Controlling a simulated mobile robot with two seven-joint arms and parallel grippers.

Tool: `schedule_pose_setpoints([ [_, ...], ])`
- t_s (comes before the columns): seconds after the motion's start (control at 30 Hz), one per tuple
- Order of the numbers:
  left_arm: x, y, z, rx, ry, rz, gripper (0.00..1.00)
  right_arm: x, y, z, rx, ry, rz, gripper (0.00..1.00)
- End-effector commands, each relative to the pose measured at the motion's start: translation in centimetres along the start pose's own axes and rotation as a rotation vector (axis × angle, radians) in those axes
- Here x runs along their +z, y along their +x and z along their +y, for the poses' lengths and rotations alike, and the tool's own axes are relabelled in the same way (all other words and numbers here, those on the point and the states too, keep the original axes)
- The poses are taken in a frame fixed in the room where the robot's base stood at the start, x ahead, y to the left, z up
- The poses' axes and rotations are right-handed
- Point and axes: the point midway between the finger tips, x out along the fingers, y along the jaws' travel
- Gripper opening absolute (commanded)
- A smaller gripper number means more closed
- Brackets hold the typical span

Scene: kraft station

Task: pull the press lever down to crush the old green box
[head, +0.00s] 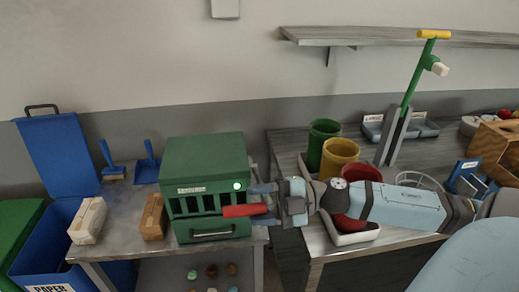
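A dark green slotted machine (206,158), apparently the press, stands on the left bench, with a label, a lit green lamp and a front handle. A red lever grip (245,211) lies about level across its front, at the right side. My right gripper (264,203) comes in from the right at the lever's right end. Its fingers look apart, one above and one below the level of the red grip; firm contact cannot be made out. No separate old green box can be made out; the slots' inside is dark. My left gripper is not in view.
A pale carton (88,220) and a brown carton (153,216) stand left of the machine. Blue and green bins are at far left. Green, yellow and red cups (340,153) stand behind my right arm. A green post with a yellow handle (433,34) rises at back right.

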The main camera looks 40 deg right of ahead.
Motion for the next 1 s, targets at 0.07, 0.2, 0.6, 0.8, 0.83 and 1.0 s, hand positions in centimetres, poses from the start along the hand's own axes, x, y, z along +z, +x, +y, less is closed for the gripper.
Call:
schedule_pose_setpoints([
  [0.07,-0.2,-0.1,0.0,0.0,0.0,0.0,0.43,-1.2,0.0,1.8,-0.005,-0.006,0.002,0.53],
  [0.2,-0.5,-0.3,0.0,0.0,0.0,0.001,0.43,-3.1,0.0,4.7,-0.005,-0.006,0.001,0.53],
  [0.6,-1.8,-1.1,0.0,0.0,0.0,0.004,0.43,-8.1,0.0,12.2,-0.004,-0.002,0.0,0.53],
  [0.8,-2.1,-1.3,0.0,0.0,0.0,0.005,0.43,-9.1,0.0,13.8,-0.002,0.001,-0.001,0.53],
  [0.83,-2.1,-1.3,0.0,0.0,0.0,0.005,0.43,-9.1,0.0,13.9,-0.002,0.001,-0.001,0.53],
  [1.0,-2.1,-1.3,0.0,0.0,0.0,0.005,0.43,-9.2,0.0,14.1,-0.001,0.001,-0.001,0.53],
])
